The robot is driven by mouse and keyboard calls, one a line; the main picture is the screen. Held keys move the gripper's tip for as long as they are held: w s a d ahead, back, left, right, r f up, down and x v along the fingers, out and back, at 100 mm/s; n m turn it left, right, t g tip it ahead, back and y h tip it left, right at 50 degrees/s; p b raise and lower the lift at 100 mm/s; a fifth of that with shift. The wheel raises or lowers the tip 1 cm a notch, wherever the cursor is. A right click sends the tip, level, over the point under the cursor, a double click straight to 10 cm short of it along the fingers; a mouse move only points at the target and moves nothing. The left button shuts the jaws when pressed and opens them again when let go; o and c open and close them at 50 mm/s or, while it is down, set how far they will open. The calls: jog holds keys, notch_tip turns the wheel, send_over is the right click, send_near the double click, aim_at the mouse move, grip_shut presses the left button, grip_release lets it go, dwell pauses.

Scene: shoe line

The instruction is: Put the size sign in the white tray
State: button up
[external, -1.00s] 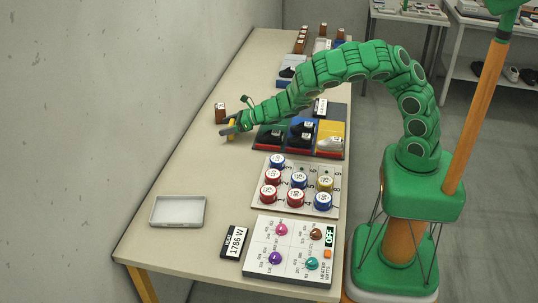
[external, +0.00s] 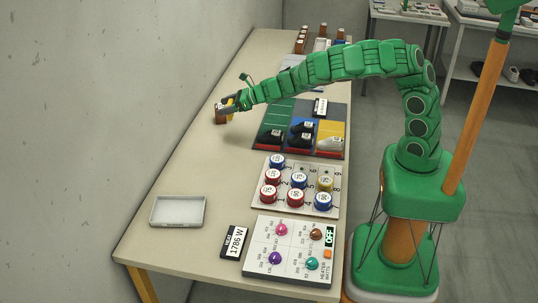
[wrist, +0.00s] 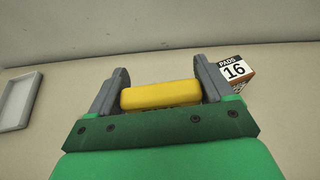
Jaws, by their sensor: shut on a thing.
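My gripper (external: 228,107) is shut on a yellow block (wrist: 160,95), which also shows in the external view (external: 231,103). The white tray (external: 178,210) is shallow and empty and lies at the near left of the table. Its edge also shows at the far left of the wrist view (wrist: 18,100). My gripper is well behind the tray, apart from it.
A brown block marked PADS 16 (wrist: 236,70) stands close to my gripper's right finger in the wrist view. A coloured board with shoes (external: 301,140), a board of round tins (external: 296,188) and a dial panel (external: 290,250) line the right side. The table between gripper and tray is clear.

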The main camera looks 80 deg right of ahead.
jog(key=shift+r, duration=0.25)
jog(key=shift+a, duration=0.2)
jog(key=s+a+r+n+g+y, duration=0.1)
jog(key=a+n+y, duration=0.25)
jog(key=a, duration=0.85)
jog(key=a+r+n+g+y, duration=0.2)
jog(key=a+n+y, duration=0.15)
jog(key=a, duration=0.75)
jog(key=s+a+n+g+y, duration=0.25)
jog(key=s+a, duration=0.25)
jog(key=a, duration=0.4)
jog(key=s+a+n+g+y, duration=0.2)
jog(key=s+a+n+g, duration=0.15)
jog(key=a, duration=0.55)
jog(key=shift+m+t+h, duration=0.25)
jog(key=shift+m+t, duration=0.05)
jog(key=shift+m, duration=0.1)
jog(key=shift+w+a+f, duration=0.95)
jog(key=shift+w+f, duration=0.5)
jog(key=shift+w, duration=0.35)
jog(key=shift+w+a+f, duration=1)
jog(key=shift+w+f, duration=0.45)
jog(key=shift+w, duration=0.4)
jog(key=shift+w+a+f, duration=0.95)
jog(key=shift+w+f, duration=0.5)
jog(key=shift+w, duration=0.35)
jog(key=shift+f, duration=0.1)
